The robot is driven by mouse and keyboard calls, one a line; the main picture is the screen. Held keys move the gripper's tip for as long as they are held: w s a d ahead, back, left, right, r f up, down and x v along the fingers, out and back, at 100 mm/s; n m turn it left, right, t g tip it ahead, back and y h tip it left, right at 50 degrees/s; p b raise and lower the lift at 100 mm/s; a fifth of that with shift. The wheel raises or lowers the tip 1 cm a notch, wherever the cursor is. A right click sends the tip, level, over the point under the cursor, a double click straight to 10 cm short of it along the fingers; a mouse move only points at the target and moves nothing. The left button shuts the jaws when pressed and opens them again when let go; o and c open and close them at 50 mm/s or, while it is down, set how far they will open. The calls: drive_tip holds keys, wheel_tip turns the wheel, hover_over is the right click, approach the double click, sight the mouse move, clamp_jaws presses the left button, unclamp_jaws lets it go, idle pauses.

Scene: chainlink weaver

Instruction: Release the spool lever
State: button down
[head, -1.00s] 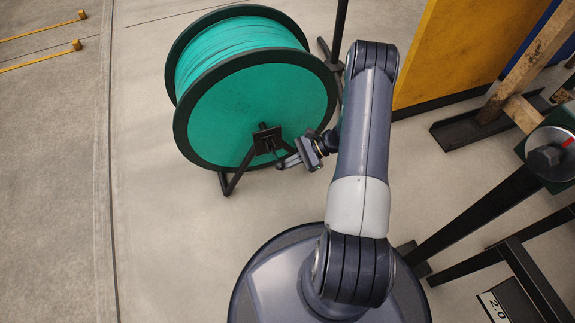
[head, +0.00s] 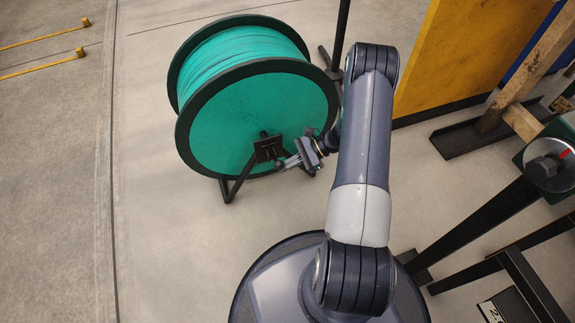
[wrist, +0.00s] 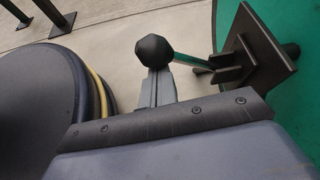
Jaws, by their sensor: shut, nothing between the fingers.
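A large cable spool (head: 262,110) with turquoise cable and black rims stands on a dark frame. A dark square plate (head: 268,148) sits at the centre of its near face. In the wrist view, the spool lever (wrist: 190,61) runs from the plate (wrist: 255,50) to a black ball knob (wrist: 151,50). My gripper (head: 283,164) is close to the plate in the head view. In the wrist view my gripper (wrist: 154,84) is shut and empty, its grey fingers just below the knob. I cannot tell whether they touch it. The lever is hard to make out in the head view.
A dark post (head: 341,35) stands behind the spool. A yellow panel (head: 455,60) is at the upper right, with a wooden beam (head: 525,70) and dark metal stands right of my arm.

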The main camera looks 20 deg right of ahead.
drive_tip(key=shift+f, duration=0.15)
wheel_tip(320, 180, down, 4)
drive_tip(key=b, duration=0.4)
drive_tip(key=p+v, duration=0.3)
drive_tip(key=v, duration=0.7)
drive_tip(key=shift+w+d, duration=0.3)
drive_tip(key=shift+w, duration=0.05)
drive_tip(key=shift+a, duration=0.1)
drive_tip(key=a+p, duration=0.1)
drive_tip(key=a, duration=0.8)
drive_tip(key=shift+a, duration=0.15)
drive_tip(key=shift+f, duration=0.25)
